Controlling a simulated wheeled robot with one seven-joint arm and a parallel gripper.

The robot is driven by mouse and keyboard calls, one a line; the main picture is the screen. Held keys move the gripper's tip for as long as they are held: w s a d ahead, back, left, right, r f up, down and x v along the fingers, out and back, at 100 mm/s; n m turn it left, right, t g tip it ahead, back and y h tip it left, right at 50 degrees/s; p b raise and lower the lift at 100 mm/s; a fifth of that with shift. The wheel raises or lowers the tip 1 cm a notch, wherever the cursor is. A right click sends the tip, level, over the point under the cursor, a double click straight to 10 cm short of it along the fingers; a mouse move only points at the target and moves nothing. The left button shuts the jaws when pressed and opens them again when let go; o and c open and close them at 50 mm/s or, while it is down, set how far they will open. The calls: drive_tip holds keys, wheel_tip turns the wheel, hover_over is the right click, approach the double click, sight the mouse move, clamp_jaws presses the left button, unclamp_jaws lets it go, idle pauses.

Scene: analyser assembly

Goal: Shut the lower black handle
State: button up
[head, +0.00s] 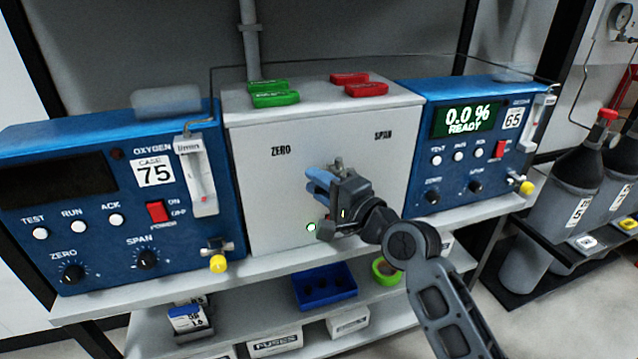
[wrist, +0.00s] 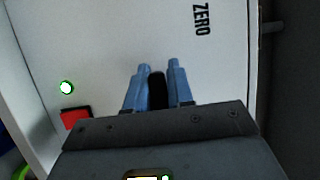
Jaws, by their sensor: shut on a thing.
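My gripper (head: 318,184) is at the front of the white cabinet (head: 260,190), between the ZERO and SPAN labels and below them. In the wrist view its two blue fingers (wrist: 157,86) stand on either side of a black handle (wrist: 156,90), shut on it. Only the handle's dark end shows between the fingers; the rest is hidden by the gripper body. No second black handle can be made out clearly. A small metal fitting (head: 338,164) shows just above the gripper in the head view.
A lit green lamp (head: 311,227) and a red patch (wrist: 75,118) are low on the cabinet front. Blue analysers stand left (head: 100,200) and right (head: 465,150). Green tags (head: 273,98) and red tags (head: 367,89) lie on top. A blue bin (head: 325,287) is on the lower shelf.

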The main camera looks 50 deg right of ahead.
clamp_jaws()
drive_tip(key=n+p, duration=0.1)
drive_tip(key=f+n+g+p, duration=0.1)
drive_tip(key=n+p, duration=0.2)
drive_tip(key=shift+s+d+f+g, duration=0.15)
drive_tip(key=shift+f+g, duration=0.15)
drive_tip(key=shift+g, duration=0.1)
drive_tip(key=shift+s+d+f+n+g+h+p, duration=0.4)
drive_tip(key=shift+d+f+n+g+h+p, duration=0.3)
drive_tip(key=shift+n+p, duration=0.7)
drive_tip(key=shift+s+d+f+n+g+h+p, duration=0.45)
drive_tip(key=shift+n+g+p, duration=0.5)
drive_tip(key=shift+n, duration=0.8)
drive_tip(key=shift+s+d+f+n+g+h+p, duration=0.3)
drive_tip(key=shift+d+f+n+g+h+p, duration=0.25)
drive_tip(key=shift+n+p, duration=0.9)
drive_tip(key=shift+d+r, duration=0.1)
